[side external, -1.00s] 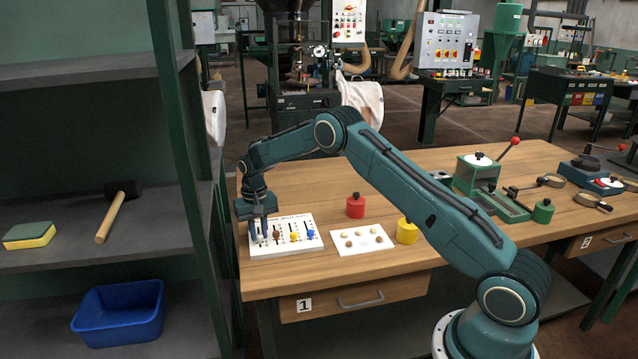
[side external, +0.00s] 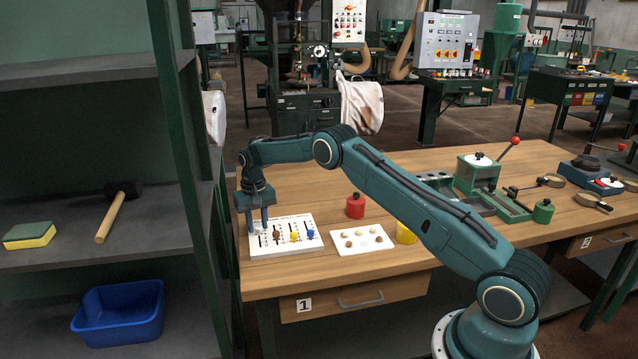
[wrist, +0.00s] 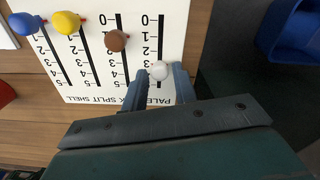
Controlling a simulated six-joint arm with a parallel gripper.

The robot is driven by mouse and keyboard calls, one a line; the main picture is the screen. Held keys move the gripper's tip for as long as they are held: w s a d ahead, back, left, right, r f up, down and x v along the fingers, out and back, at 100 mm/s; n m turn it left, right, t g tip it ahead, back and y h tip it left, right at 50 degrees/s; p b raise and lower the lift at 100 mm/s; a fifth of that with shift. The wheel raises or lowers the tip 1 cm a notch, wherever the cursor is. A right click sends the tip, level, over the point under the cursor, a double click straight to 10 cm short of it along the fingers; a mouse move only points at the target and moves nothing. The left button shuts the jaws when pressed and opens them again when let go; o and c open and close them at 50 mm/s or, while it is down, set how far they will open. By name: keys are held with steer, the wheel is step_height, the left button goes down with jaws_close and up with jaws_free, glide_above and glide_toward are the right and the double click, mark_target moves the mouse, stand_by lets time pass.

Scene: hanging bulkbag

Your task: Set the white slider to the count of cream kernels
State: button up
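The white slider (wrist: 159,70) is a round knob on the rightmost slot of the panel (wrist: 110,12) in the wrist view, near the 3 to 4 marks of a scale running 0 to 5. My gripper (wrist: 160,88) is open, its fingers apart on either side below the knob, with no contact visible. In the side view my gripper (side external: 264,225) is above the left end of the panel (side external: 285,247), and the white knob cannot be made out there. A white card (side external: 362,251) with small cream and brown kernels lies right of the panel; they are too small to count surely.
Brown (wrist: 117,40), yellow (wrist: 66,22) and blue (wrist: 23,24) knobs sit on the neighbouring slots. A red container (side external: 355,207) and a yellow one (side external: 406,233) stand near the card. A shelf with a blue bin (side external: 118,310) is left of the table.

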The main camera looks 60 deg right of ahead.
mark_target(258, 227)
steer(key=shift+o, duration=0.9)
step_height(258, 227, up, 14)
stand_by(0.5)
